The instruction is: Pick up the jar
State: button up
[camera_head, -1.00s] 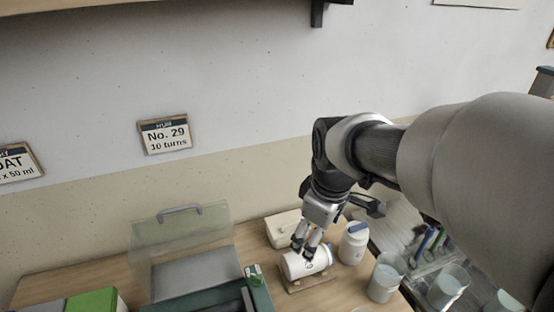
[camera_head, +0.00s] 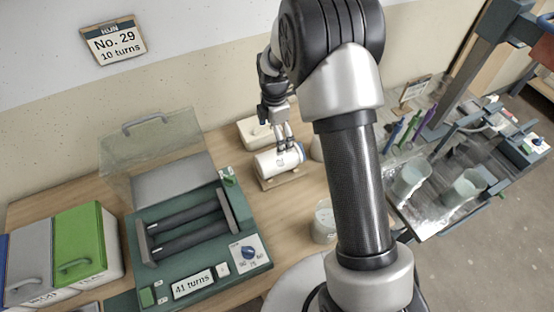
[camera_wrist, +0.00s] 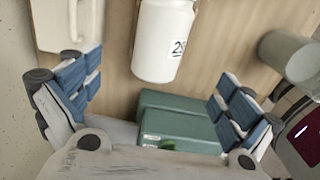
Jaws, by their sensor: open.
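A white jar (camera_head: 268,163) lies on its side on a small wooden rest (camera_head: 281,181) on the bench. My gripper (camera_head: 285,143) is just above it, its fingers overlapping the jar's upper edge in the head view. In the wrist view a white jar (camera_wrist: 160,40) with a label reading 28 shows at the top centre, past the fingertips. My gripper (camera_wrist: 155,92) is open there, fingers spread wide left and right, with nothing held between them. Another white jar (camera_head: 316,149) is mostly hidden behind my arm.
A green roller machine (camera_head: 190,240) with a raised clear cover (camera_head: 150,140) stands left of the jar. A pale box (camera_head: 252,132) is behind it. A clear cup (camera_head: 324,222) stands nearer, beside my arm. Bins (camera_head: 80,245) are at far left; a cluttered rack (camera_head: 430,180) is right.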

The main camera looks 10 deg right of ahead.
notch_tip(320, 180, down, 10)
jog(key=shift+f+b, duration=0.1)
jog(key=shift+b, duration=0.9)
jog(key=f, duration=0.1)
jog(key=f+b, duration=0.1)
jog(key=f, duration=0.3)
jog(key=shift+d+f+b, duration=0.1)
jog(key=shift+d+b, duration=0.2)
jog(key=shift+b, duration=0.05)
jog(key=shift+c, duration=0.5)
jog(key=c, duration=1.3)
jog(key=shift+w+r, duration=0.2)
jog(key=shift+r, duration=0.4)
jog(key=shift+c, duration=0.5)
notch_tip(320, 180, up, 19)
jog(key=p, duration=0.4)
jog(key=shift+f, duration=0.1)
notch_tip(320, 180, up, 6)
jog(key=p, duration=0.5)
send_over(275, 154)
jog(key=shift+w+d+r, duration=0.15)
jog(key=shift+d+r, duration=0.05)
jog(key=shift+d, duration=0.05)
